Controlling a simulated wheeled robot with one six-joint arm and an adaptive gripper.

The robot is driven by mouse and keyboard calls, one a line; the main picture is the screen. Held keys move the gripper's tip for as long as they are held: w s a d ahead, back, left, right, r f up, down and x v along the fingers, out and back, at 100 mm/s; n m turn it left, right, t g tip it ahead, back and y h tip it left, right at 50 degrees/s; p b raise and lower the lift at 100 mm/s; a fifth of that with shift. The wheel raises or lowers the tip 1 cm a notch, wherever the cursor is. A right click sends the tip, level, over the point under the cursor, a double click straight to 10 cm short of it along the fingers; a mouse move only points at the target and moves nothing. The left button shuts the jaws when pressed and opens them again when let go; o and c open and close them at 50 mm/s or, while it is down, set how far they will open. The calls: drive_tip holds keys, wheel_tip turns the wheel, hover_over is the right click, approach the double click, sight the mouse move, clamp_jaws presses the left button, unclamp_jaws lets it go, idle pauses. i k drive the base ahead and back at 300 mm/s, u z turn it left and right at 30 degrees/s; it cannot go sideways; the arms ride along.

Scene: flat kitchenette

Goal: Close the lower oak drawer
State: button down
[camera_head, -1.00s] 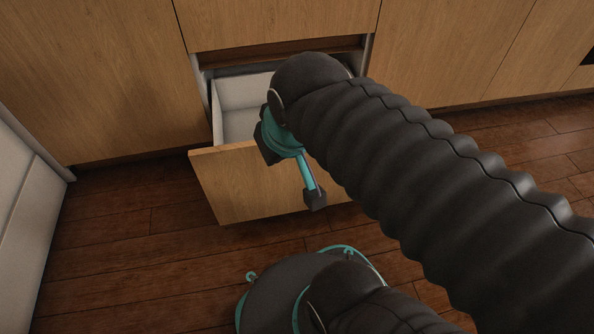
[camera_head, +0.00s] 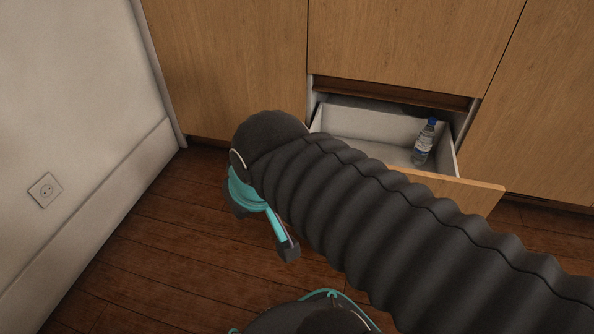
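The lower oak drawer (camera_head: 470,192) stands pulled out from the cabinet, its white inside showing.
Oak cabinet fronts (camera_head: 235,70) stand to the left of the drawer, with another panel (camera_head: 400,45) above it. A white wall (camera_head: 75,90) with a socket (camera_head: 45,190) is at the left. The dark wooden floor (camera_head: 160,235) between wall and drawer is clear.

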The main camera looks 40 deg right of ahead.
sight(389, 139)
drive_tip(key=u, duration=1.3)
drive_tip(key=k, duration=0.8)
drive_tip(key=z, duration=2.35)
